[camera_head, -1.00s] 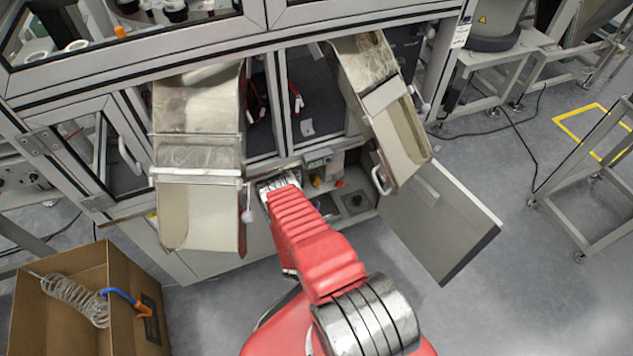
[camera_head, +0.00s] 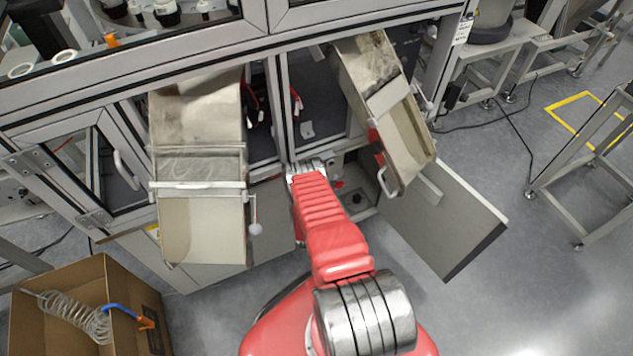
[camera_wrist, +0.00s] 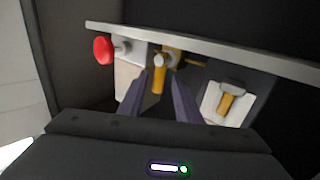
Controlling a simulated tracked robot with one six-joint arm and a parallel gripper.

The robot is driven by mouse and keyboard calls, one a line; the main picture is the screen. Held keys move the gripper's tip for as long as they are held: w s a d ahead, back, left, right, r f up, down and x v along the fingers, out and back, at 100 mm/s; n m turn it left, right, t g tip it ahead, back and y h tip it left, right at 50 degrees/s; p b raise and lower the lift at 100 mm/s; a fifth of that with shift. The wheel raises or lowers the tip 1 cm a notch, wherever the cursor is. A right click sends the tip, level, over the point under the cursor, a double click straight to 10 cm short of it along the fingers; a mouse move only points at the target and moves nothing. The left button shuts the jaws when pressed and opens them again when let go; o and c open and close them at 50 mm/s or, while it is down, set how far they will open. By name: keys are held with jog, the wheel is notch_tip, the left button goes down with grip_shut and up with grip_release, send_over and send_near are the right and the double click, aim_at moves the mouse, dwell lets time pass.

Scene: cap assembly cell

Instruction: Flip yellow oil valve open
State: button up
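In the wrist view a yellow valve (camera_wrist: 172,57) sits below a pale metal edge, with its yellow lever (camera_wrist: 158,80) pointing down toward me. My gripper (camera_wrist: 159,82) has its two dark fingers apart, one on each side of this lever. I cannot tell whether either finger touches it. A second yellow-orange lever (camera_wrist: 227,102) is on a white block to the right, outside the fingers. In the head view my arm reaches into the open lower cabinet, and the gripper and valve are hidden behind my wrist.
A red round knob (camera_wrist: 103,50) is left of the valve. In the head view, metal chutes hang left (camera_head: 203,225) and right (camera_head: 405,140) of my arm. An open cabinet door (camera_head: 445,220) stands to the right. A cardboard box (camera_head: 60,275) with a coiled hose is at lower left.

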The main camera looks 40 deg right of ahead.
jog(key=shift+w+d, duration=0.2)
jog(key=shift+c, duration=0.5)
grip_shut()
